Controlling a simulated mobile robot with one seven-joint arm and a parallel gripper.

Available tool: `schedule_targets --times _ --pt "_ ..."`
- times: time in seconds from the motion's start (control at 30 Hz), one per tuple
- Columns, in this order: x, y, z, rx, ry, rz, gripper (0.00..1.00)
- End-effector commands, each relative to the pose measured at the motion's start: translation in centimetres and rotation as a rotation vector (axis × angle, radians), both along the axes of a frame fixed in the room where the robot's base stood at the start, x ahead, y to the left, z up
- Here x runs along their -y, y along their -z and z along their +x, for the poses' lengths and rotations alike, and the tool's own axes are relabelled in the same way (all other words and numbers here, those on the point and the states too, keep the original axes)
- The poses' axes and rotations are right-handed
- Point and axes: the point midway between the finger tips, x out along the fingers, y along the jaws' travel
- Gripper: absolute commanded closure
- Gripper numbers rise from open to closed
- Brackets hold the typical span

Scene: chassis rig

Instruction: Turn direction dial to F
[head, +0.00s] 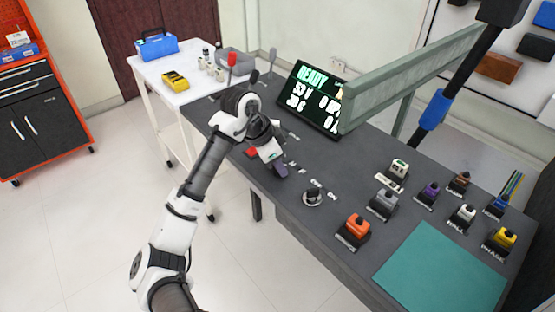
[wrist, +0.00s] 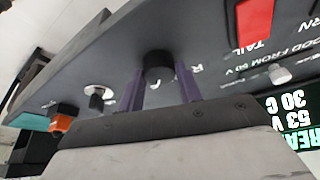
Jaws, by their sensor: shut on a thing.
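The direction dial (wrist: 158,62) is a dark round knob on the dark grey bench panel. In the wrist view it sits between the two purple fingers of my gripper (wrist: 161,88), which are shut on its sides. White letters are printed beside it; an R shows on its right, and the others are partly hidden by the fingers. I cannot tell which letter the dial points at. In the head view my gripper (head: 281,171) is down at the panel and hides the dial.
A second knob on a pale disc (head: 312,197) is close on the right. A red switch (wrist: 253,22) is on the other side. The display (head: 312,98) reads READY, 53 V, 30 C. Labelled coloured connectors, including an orange one (head: 356,227), and a teal mat (head: 440,270) occupy the right.

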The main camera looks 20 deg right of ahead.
Motion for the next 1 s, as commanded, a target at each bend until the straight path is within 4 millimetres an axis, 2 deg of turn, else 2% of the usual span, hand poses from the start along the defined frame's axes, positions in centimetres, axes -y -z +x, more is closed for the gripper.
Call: schedule_targets --times 0.3,0.7,0.73,0.87,1.0 --pt "0.06 -0.01 0.01 0.000 0.078 0.000 0.88" --pt "0.05 -0.01 0.01 0.000 0.084 0.000 0.88" --pt "0.05 -0.01 0.01 0.000 0.084 0.000 0.63" --pt "0.04 -0.01 0.02 0.000 0.083 0.000 0.46" --pt "0.02 0.00 0.03 0.000 0.082 0.000 0.43"
